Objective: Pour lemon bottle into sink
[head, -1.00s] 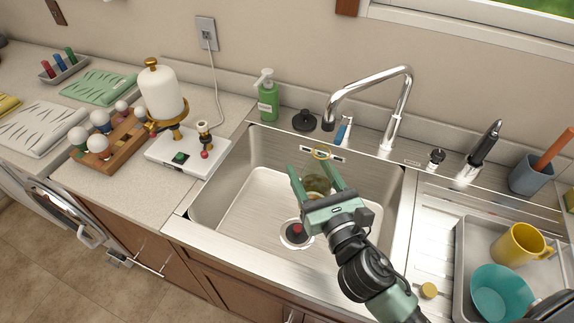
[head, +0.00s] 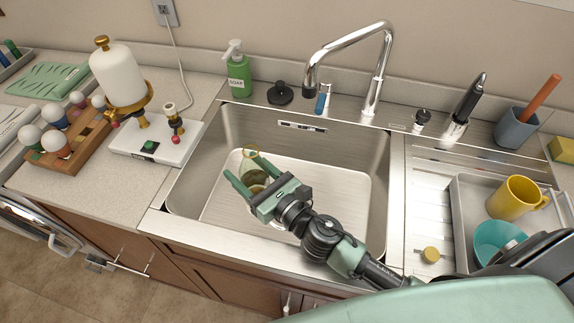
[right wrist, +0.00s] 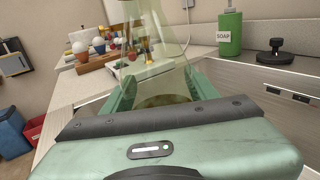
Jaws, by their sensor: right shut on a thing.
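The lemon bottle (head: 256,176) is clear and greenish, with a yellow ring at its far end. My right gripper (head: 241,166) is shut around it, over the left part of the steel sink (head: 350,185). In the right wrist view the translucent bottle (right wrist: 155,48) rises between the fingers, with yellowish-brown content low down, partly hidden by the gripper body. Its exact tilt is hard to tell, and I see no stream of liquid. My right forearm hides much of the drain area. My left gripper is out of view.
The faucet (head: 375,75) arches over the back of the sink. A soap bottle (head: 238,75) stands behind it. A white device (head: 155,140) sits on the left counter beside a wooden holder (head: 80,145). A dish rack (head: 465,215) with a yellow mug (head: 513,196) is at right.

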